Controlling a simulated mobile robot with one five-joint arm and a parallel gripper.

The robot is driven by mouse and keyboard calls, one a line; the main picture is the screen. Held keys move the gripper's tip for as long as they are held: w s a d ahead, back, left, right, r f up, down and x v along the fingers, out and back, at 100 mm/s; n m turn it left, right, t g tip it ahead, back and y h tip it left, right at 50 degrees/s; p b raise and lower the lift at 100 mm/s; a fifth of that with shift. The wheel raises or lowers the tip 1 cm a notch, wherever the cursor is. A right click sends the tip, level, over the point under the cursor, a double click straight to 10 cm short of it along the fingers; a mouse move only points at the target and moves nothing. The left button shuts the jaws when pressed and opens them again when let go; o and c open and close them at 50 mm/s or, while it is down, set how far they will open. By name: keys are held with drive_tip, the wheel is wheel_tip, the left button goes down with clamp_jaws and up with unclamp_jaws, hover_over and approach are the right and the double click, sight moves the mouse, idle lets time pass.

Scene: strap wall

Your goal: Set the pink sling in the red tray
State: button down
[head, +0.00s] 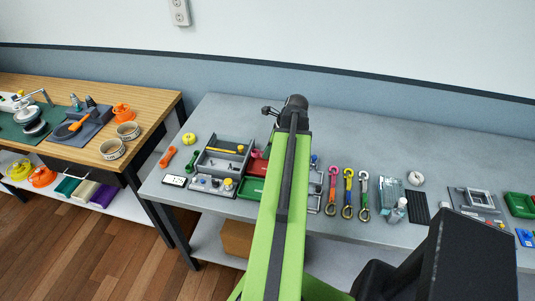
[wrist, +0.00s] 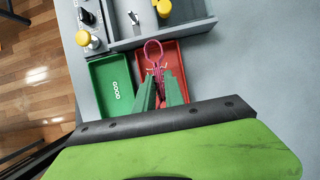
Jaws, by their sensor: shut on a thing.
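In the wrist view my gripper (wrist: 160,78) is shut on the pink sling (wrist: 153,49), whose loop sticks out beyond the green fingertips. The sling is over the red tray (wrist: 176,55); whether it touches the tray floor I cannot tell. The fingers hide the sling's lower part and part of the tray. In the head view my green arm hides the gripper and much of the red tray (head: 257,168). A bit of pink shows beside the arm there.
A green tray marked GOOD (wrist: 114,88) adjoins the red tray on the left. A grey organizer (head: 222,158) with knobs stands behind them. A pink-red sling (head: 332,190), a yellow sling (head: 348,190) and a green sling (head: 363,195) lie right of my arm.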

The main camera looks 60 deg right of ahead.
drive_tip(key=shift+f+b, duration=2.8)
drive_tip(key=shift+f, duration=0.1)
drive_tip(key=shift+f, duration=0.2)
drive_tip(key=c, duration=0.9)
unclamp_jaws()
drive_tip(key=shift+c, duration=0.2)
drive_tip(key=shift+r, duration=0.1)
wheel_tip(320, 180, up, 6)
drive_tip(key=p, duration=0.6)
drive_tip(key=shift+c, duration=0.5)
